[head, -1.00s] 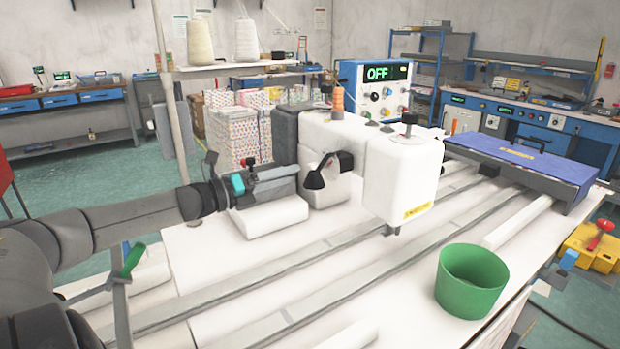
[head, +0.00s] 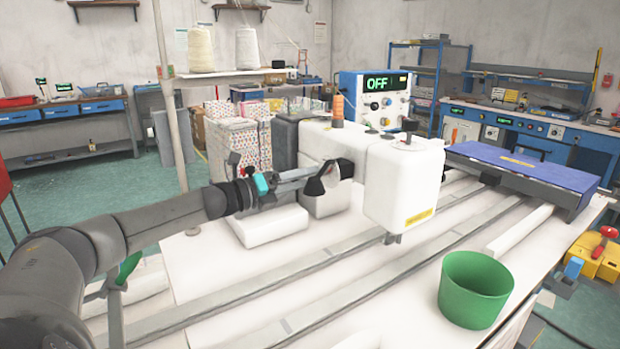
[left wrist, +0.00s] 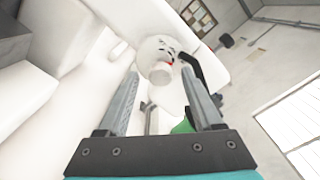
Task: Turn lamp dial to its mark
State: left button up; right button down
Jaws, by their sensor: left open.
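The white sewing machine (head: 400,185) stands on the table, with a dark cone-shaped lamp (head: 317,184) at its side. My left gripper (head: 338,168) reaches in from the left, level with the lamp and close to the machine. In the left wrist view, a pale round dial (left wrist: 161,72) on a white disc with dark marks and a red spot shows between the tips of my open left gripper (left wrist: 160,74). I cannot tell whether the fingers touch it. In the head view the dial is hidden or too small to make out. My right gripper is not in view.
A green bin (head: 474,288) stands at the table's front right. A blue control box (head: 375,97) reading OFF is behind the machine. A blue flat cover (head: 520,167) lies at the right. A pale pole (head: 170,90) rises at the left. The front middle of the table is largely clear.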

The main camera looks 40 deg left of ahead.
pick_arm(q)
jog(key=shift+x, duration=1.05)
grip_shut()
